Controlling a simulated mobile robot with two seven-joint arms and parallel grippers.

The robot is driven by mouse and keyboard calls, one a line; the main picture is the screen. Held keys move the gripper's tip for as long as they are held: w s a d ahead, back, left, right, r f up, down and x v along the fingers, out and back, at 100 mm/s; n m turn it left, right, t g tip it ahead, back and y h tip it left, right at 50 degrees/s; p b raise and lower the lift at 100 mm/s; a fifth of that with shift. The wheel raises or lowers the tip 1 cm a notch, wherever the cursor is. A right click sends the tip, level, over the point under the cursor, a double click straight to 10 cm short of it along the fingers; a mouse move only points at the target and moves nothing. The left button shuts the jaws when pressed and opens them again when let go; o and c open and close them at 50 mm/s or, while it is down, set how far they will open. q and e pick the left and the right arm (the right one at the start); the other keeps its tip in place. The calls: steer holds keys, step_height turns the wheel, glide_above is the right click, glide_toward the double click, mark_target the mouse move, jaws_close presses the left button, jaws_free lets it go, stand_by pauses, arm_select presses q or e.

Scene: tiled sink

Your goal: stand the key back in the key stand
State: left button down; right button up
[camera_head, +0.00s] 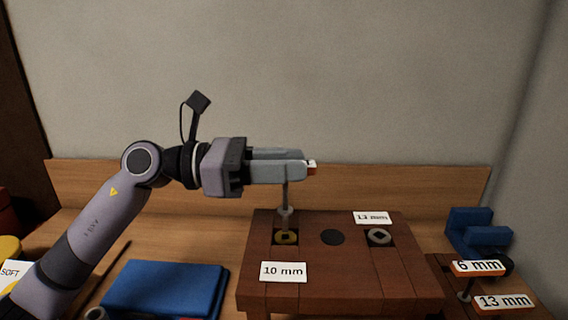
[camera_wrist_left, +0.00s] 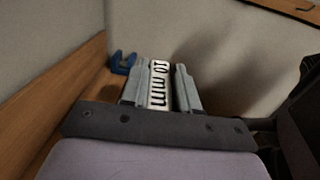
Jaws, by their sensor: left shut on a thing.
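My left gripper (camera_head: 304,168) is shut on the key, whose white "10 mm" label plate (camera_wrist_left: 160,84) shows between the fingers in the left wrist view. In the head view the key's grey shaft (camera_head: 286,193) hangs upright below the fingers, with a wider collar low on it. I cannot tell whether the tip is inside. A "10 mm" card (camera_head: 283,271) lies in front of that socket. My right gripper is out of view.
The stand also has a dark round spot (camera_head: 332,237) and a grey-ringed socket (camera_head: 379,237) with a card behind it. At right are keys labelled "6 mm" (camera_head: 478,267) and "13 mm" (camera_head: 504,302), and a blue holder (camera_head: 477,236). A blue book-like block (camera_head: 165,288) lies left.

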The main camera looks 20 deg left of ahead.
mark_target(284, 209)
arm_select(q)
steer(key=shift+b, duration=0.3)
stand_by(0.9)
steer(key=shift+f+b, duration=1.7)
steer(key=c, duration=0.8)
jaws_free()
steer(key=shift+r, duration=0.1)
steer(key=b+v, duration=0.2)
steer(key=v, duration=0.5)
steer(key=shift+a, duration=0.1)
steer(key=shift+r, duration=0.15)
